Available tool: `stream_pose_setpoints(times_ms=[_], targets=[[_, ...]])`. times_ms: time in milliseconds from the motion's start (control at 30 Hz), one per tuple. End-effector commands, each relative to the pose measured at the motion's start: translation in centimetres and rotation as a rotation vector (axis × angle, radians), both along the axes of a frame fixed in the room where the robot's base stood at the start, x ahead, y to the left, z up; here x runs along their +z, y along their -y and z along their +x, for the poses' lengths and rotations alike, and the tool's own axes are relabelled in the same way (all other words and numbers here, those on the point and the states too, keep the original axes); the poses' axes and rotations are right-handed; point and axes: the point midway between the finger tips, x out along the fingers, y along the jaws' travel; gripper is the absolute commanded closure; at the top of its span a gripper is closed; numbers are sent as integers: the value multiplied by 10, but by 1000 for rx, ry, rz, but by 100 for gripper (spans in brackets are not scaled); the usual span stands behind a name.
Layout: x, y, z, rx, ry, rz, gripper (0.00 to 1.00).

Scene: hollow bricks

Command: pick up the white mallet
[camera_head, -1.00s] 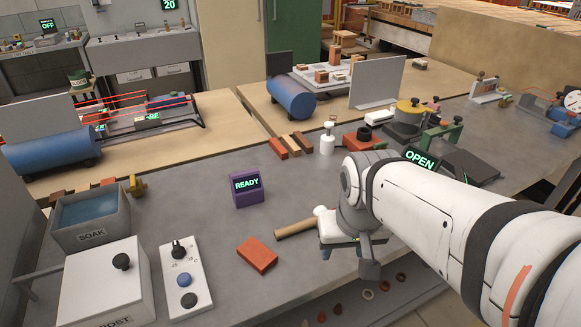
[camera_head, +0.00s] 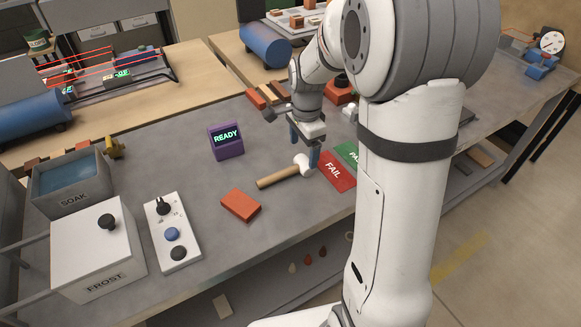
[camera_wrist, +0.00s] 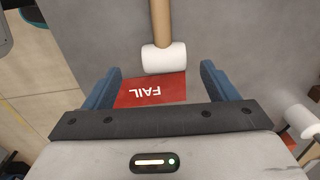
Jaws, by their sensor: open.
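The white mallet lies on the grey bench with its white head (camera_head: 302,162) at the right end of a tan wooden handle (camera_head: 277,177). In the wrist view the white head (camera_wrist: 164,58) lies between the lines of my fingers, with the handle (camera_wrist: 160,22) running away to the top. My gripper (camera_head: 304,147) is open and empty, pointing down by the mallet's head. Its two blue fingers also show in the wrist view (camera_wrist: 160,76), one on each side. I cannot tell the exact height of the fingertips above the bench.
A red FAIL plate (camera_head: 335,171) lies beside the mallet head, with a green plate (camera_head: 348,154) beyond, partly hidden by my arm. An orange brick (camera_head: 240,205) and a purple READY box (camera_head: 226,141) stand left. Another white cylindrical object (camera_wrist: 300,121) shows at right in the wrist view.

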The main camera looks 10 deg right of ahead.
Motion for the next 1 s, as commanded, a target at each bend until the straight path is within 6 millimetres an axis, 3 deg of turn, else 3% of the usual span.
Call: stream_pose_setpoints(times_ms=[400, 667, 1000], targets=[[-53, -4, 6, 4, -1, 1, 20], [-56, -4, 6, 5, 1, 0, 20], [-55, -4, 6, 5, 1, 0, 47]])
